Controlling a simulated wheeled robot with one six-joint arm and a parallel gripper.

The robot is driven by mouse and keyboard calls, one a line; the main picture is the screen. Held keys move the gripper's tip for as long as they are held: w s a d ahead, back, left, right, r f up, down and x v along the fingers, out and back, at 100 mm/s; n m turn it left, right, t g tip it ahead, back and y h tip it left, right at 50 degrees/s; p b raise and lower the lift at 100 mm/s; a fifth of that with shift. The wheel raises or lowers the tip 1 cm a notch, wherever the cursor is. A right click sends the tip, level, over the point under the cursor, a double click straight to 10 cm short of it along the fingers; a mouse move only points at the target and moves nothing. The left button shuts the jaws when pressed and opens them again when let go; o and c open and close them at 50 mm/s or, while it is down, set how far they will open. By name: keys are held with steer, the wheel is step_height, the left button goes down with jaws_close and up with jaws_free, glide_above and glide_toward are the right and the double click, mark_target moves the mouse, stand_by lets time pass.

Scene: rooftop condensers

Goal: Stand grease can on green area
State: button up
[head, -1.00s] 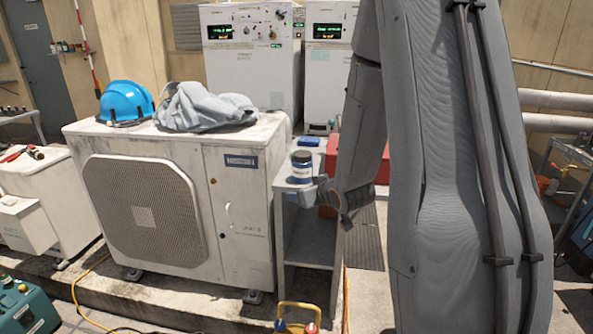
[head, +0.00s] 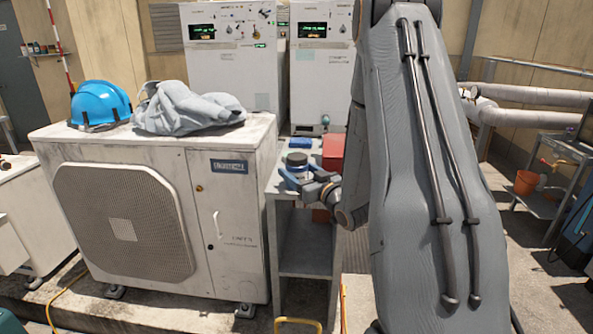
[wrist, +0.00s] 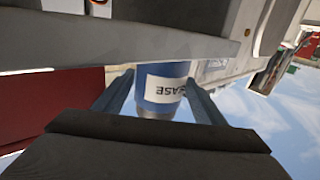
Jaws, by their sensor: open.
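The grease can (head: 297,161), with a dark lid, stands upright on the top of a narrow grey metal stand (head: 307,236). My gripper (head: 298,180) is at the can, low and from the front right, and hides its lower part. In the wrist view the blue can with its white "GREASE" label (wrist: 163,88) appears upside down between my two fingers (wrist: 160,92). The fingers are apart, one on each side of the can. I cannot tell whether either touches it. I see no clear green area in these views.
A white condenser (head: 232,262) stands left of the stand, with a blue helmet (head: 99,103) and grey cloth (head: 187,106) on top. A blue item (head: 300,142) and a red box (head: 333,152) are behind the can. White cabinets (head: 233,90) stand behind.

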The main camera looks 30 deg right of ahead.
steer(key=shift+w+a+p, duration=0.2)
steer(key=shift+w+p, duration=0.35)
steer(key=shift+w, duration=1.8)
steer(key=shift+r, duration=0.1)
steer(key=c, duration=1.2)
steer(key=shift+r, duration=0.1)
steer(key=shift+r+b, duration=0.55)
steer(key=shift+r, duration=4.35)
